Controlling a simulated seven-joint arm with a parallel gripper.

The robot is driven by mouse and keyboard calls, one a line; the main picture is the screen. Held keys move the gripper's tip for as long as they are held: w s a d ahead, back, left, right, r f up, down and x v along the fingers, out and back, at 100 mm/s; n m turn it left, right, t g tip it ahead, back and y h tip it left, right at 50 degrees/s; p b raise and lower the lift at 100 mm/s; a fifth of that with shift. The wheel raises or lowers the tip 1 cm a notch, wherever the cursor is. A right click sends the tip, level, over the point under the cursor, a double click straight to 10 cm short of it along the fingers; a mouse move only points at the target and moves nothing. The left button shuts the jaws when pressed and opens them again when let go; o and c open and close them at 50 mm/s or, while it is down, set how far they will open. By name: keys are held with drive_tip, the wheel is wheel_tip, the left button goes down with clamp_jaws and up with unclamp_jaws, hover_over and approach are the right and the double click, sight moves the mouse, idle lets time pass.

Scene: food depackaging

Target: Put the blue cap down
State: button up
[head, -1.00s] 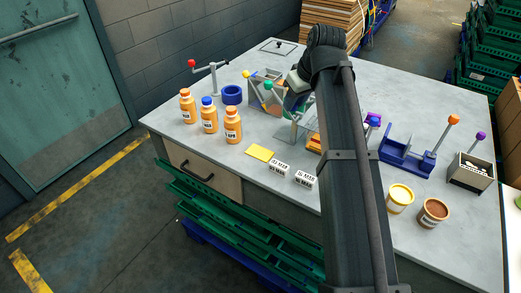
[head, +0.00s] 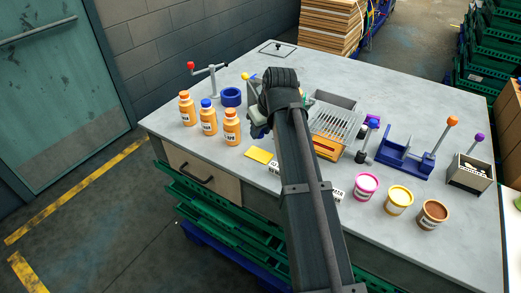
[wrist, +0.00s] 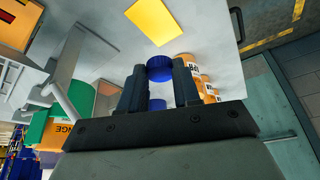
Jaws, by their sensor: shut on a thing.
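The blue cap (wrist: 160,67) is a short dark blue cylinder, held between the fingertips of my gripper (wrist: 161,78) in the wrist view. In the wrist view it appears in front of the grey tabletop, with the yellow card (wrist: 152,20) above it in the picture and orange bottles (wrist: 208,86) at its right. In the head view my arm hides the held cap and most of my gripper. My wrist there is over the table, right of the bottles (head: 231,127). I cannot tell the cap's height above the table.
A blue ring (head: 231,96) stands behind the bottles; the middle bottle has a blue top. A wire rack (head: 336,121), blue fixture (head: 403,160) and pink (head: 366,186), yellow (head: 399,200) and brown (head: 432,214) tubs are on the right. Bare tabletop shows around the yellow card.

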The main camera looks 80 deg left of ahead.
sight(259, 154)
drive_tip(key=shift+f, duration=3.8)
drive_tip(key=shift+f, duration=0.1)
drive_tip(key=o, duration=1)
drive_tip(key=v, duration=1.2)
